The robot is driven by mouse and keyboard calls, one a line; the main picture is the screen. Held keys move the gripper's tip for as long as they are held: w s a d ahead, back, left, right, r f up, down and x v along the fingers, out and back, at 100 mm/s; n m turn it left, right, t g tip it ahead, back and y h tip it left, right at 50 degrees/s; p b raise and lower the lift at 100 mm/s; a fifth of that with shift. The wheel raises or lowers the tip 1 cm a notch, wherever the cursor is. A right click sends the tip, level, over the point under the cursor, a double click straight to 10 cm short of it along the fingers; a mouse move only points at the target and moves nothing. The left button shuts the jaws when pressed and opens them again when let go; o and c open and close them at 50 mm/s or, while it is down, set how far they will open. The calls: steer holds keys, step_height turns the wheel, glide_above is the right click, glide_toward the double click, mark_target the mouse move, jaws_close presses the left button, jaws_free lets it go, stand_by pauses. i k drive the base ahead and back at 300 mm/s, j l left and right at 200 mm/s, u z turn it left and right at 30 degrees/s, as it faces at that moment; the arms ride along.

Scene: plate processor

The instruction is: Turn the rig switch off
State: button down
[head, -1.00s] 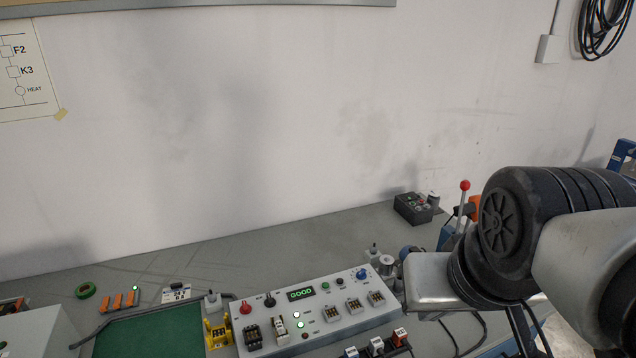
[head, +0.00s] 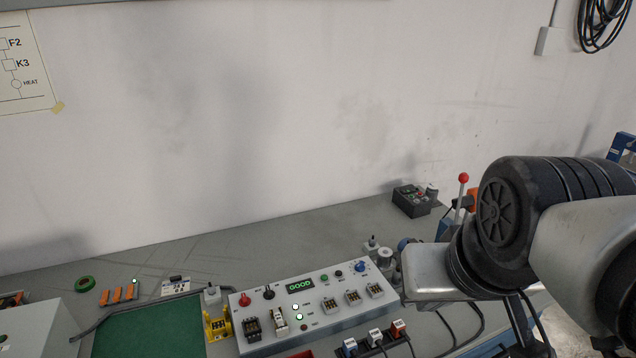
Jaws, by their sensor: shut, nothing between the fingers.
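The white rig panel (head: 325,319) stands on the bench at the lower middle. Its display (head: 300,285) reads GOOD in green. On its top are a red-capped control (head: 245,300), a black-capped control (head: 268,292) and a blue knob (head: 360,267). I cannot read the small labels, so I cannot tell which control is the rig switch. My arm (head: 500,215) comes in from the right, and its silver link (head: 430,275) reaches close to the panel's right end. My gripper's fingers do not show.
A green mat (head: 150,330) lies left of the panel beside a yellow holder (head: 217,324). A row of plugs (head: 375,342) stands in front. A red-knobbed lever (head: 463,180) and a dark box (head: 411,201) are behind at right. The back of the bench is mostly clear.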

mark_target(244, 301)
steer(key=u, duration=1.05)
steer(key=k+j+z, duration=0.35)
steer(key=j, duration=0.2)
steer(key=i+j+z, duration=0.15)
steer(key=i+z, duration=0.15)
steer(key=i, duration=0.15)
